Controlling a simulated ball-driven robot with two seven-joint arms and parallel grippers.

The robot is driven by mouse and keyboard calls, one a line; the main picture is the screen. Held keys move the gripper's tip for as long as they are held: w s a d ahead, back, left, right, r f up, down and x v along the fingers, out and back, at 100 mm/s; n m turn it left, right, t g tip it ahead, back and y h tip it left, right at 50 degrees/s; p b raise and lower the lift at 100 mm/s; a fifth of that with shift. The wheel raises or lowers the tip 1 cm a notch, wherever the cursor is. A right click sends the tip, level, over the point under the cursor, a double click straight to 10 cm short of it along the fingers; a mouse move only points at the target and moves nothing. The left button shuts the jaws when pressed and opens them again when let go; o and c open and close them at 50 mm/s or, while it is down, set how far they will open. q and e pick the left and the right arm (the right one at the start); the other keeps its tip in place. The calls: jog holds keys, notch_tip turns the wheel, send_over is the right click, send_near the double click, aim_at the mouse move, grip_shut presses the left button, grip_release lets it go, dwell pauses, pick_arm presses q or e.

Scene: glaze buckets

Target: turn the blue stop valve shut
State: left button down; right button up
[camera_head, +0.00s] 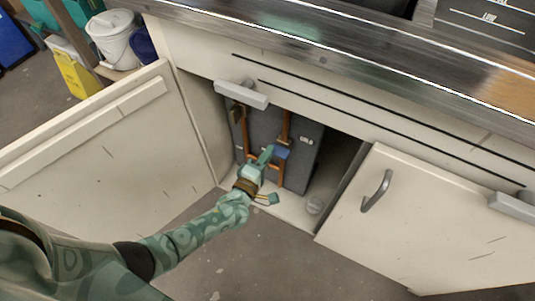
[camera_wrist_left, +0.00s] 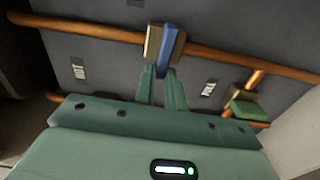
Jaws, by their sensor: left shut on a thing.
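The blue stop valve (camera_head: 282,153) sits on a copper pipe on the grey panel inside the open cabinet. In the left wrist view its blue handle (camera_wrist_left: 171,42) lies across the pipe, beside a beige-brass body (camera_wrist_left: 152,41). My left gripper (camera_head: 266,156) reaches into the cabinet from the front. In the left wrist view its two green fingers (camera_wrist_left: 163,76) meet the near end of the blue handle and are shut on it. The fingertips hide that end of the handle. My right gripper is in neither view.
A green-handled valve (camera_wrist_left: 248,107) sits on a branch pipe to the right in the wrist view. The left cabinet door (camera_head: 90,140) stands open; the right door (camera_head: 430,225) flanks the opening. A worktop edge (camera_head: 350,58) overhangs above. A white bucket (camera_head: 113,38) stands far left.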

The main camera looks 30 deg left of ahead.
pick_arm(q)
jog(key=shift+f+n, duration=0.2)
jog(key=shift+n, duration=0.1)
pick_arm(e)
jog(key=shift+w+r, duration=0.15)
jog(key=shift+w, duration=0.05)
pick_arm(q)
jog(key=shift+s, duration=0.1)
jog(key=c, duration=1.5)
grip_release()
jog(key=shift+o, duration=0.2)
